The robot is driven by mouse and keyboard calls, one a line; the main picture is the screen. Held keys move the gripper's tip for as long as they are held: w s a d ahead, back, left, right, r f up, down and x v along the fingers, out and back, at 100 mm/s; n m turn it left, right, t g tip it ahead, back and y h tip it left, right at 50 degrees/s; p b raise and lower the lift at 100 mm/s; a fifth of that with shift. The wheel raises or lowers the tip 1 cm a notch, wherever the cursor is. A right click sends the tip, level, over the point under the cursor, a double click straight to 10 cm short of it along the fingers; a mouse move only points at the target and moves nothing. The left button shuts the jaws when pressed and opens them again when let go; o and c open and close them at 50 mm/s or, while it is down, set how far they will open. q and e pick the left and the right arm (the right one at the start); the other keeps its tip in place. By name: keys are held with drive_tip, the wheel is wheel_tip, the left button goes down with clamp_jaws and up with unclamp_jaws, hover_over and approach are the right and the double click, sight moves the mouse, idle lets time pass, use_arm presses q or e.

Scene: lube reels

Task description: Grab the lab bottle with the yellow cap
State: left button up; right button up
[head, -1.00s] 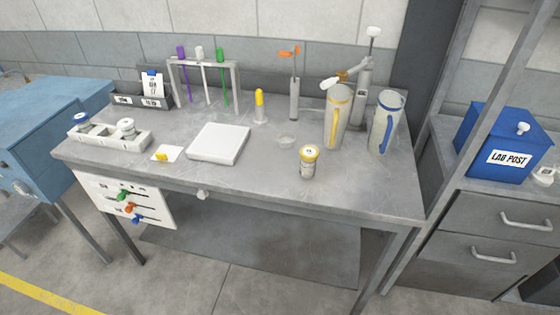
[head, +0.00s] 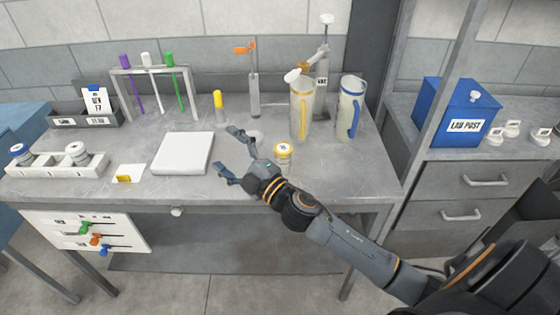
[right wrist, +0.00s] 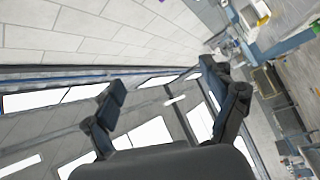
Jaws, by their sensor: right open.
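The lab bottle with the yellow cap (head: 283,153) stands upright on the grey workbench, right of its middle. My right gripper (head: 227,154) is in the head view, just left of the bottle, with its fingers spread and nothing between them. The gripper's base and wrist partly cover the lower part of the bottle. In the right wrist view the open fingers (right wrist: 165,95) show against walls and bright panels, and the bottle is not in that view. My left gripper is not in view.
Two tall jugs, one with a yellow handle (head: 301,107) and one with a blue handle (head: 350,108), stand behind the bottle. A white plate (head: 182,154) lies left of my gripper. A tube rack (head: 150,70) stands at the back left. The bench front right is clear.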

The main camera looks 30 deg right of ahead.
drive_tip(key=a+r+n+g+y, duration=0.6)
drive_tip(key=n+y, duration=0.3)
drive_tip(key=n, duration=0.4)
drive_tip(key=n+g+h, duration=0.8)
drive_tip(key=g+h, duration=0.1)
drive_tip(key=h, duration=0.6)
approach(283, 147)
drive_tip(key=p+x, duration=0.2)
drive_tip(key=x, duration=0.2)
drive_tip(key=shift+w+d+f, duration=0.15)
drive_tip(key=shift+w+d, duration=0.05)
drive_tip(key=shift+w+a+f+p, duration=0.15)
drive_tip(key=shift+f+p, duration=0.35)
drive_tip(key=p+x, duration=0.1)
drive_tip(key=x, duration=0.2)
drive_tip(key=shift+a+f+p, duration=0.15)
drive_tip(key=shift+f+p, duration=0.15)
drive_tip(key=shift+p, duration=0.05)
drive_tip(key=shift+w+f, duration=0.2)
drive_tip(key=shift+f, duration=0.2)
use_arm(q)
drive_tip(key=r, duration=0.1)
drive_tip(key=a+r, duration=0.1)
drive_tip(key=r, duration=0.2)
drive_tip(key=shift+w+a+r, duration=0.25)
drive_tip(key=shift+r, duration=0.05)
